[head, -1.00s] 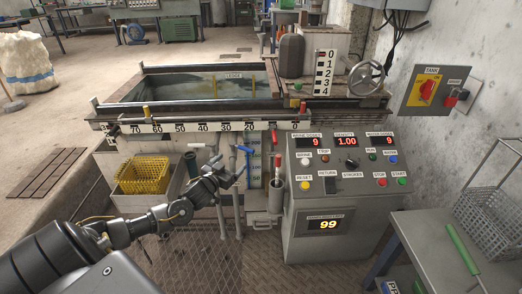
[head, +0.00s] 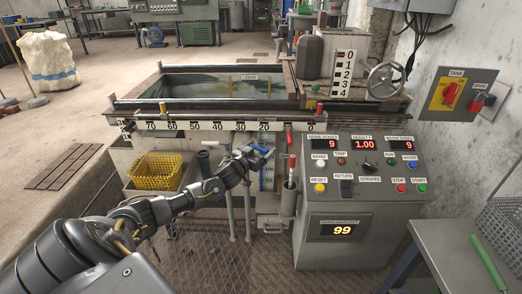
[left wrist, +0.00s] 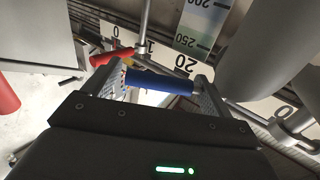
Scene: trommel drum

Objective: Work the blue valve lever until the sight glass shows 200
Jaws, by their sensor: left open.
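The blue valve lever (left wrist: 160,82) lies crosswise between the two fingers of my left gripper (left wrist: 157,88) in the left wrist view. The fingers stand open on either side of its blue grip. In the head view my left gripper (head: 258,157) is at the lever and mostly covers it. The sight glass (head: 267,174) is a pale scaled strip just behind and below the gripper. In the left wrist view part of its scale (left wrist: 203,28) shows 250 and a cut-off higher mark; I cannot tell the liquid level. My right gripper is not in view.
A red-handled lever (head: 291,163) stands close right of my left gripper. A yellow basket (head: 155,172) sits to the left. The numbered rail (head: 215,125) runs above the gripper.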

